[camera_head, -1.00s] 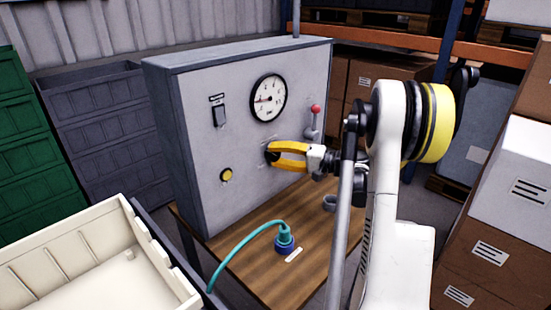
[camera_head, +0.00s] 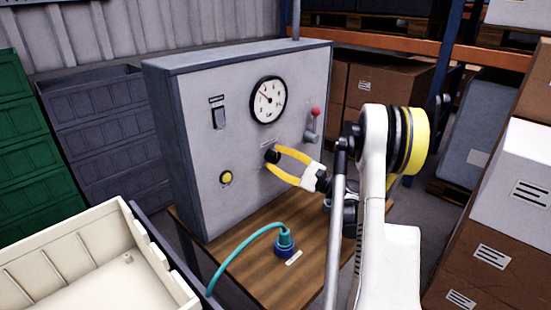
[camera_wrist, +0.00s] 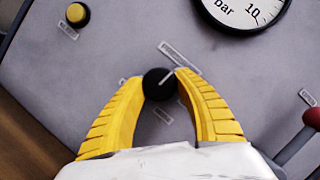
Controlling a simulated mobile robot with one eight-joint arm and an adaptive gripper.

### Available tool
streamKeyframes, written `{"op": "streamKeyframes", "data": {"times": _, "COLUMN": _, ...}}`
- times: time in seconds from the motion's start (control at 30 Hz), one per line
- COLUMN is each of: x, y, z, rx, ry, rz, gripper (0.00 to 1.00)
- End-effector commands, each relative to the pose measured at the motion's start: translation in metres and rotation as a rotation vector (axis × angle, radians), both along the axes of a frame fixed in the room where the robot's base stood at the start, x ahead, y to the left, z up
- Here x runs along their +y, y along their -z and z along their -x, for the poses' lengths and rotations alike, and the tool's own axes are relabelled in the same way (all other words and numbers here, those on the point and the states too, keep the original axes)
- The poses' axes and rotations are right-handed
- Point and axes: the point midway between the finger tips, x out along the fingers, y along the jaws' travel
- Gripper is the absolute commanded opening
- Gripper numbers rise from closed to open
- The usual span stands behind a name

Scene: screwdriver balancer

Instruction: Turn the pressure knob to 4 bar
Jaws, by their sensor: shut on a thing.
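The black pressure knob (camera_head: 271,156) sits on the front of the grey panel box (camera_head: 192,170), below the round gauge (camera_head: 268,100). My gripper (camera_wrist: 161,79) is shut on the knob, one yellow finger on each side. In the wrist view, the black knob (camera_wrist: 157,86) has a pale pointer line slanting to the upper right. The gauge needle in the head view points to the upper left; the numbers there are too small to read. In the wrist view, only the lower part of the gauge (camera_wrist: 240,8) shows, with "bar" and 10, and the needle is out of frame.
A red-tipped lever (camera_head: 313,124) is right of the knob. A cream crate (camera_head: 90,255) is at the front left.

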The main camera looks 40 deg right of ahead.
Motion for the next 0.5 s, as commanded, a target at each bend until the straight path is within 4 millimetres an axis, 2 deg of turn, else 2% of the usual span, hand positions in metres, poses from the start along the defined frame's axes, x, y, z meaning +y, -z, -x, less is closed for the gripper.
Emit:
{"op": "streamKeyframes", "data": {"times": 0.2, "x": 0.0014, "y": -0.0003, "z": -0.0004, "rx": 0.016, "ry": -0.002, "rz": -0.127, "gripper": 0.07}}
{"op": "streamKeyframes", "data": {"times": 0.5, "x": 0.0009, "y": -0.0005, "z": -0.0003, "rx": 0.028, "ry": -0.002, "rz": -0.21, "gripper": 0.07}}
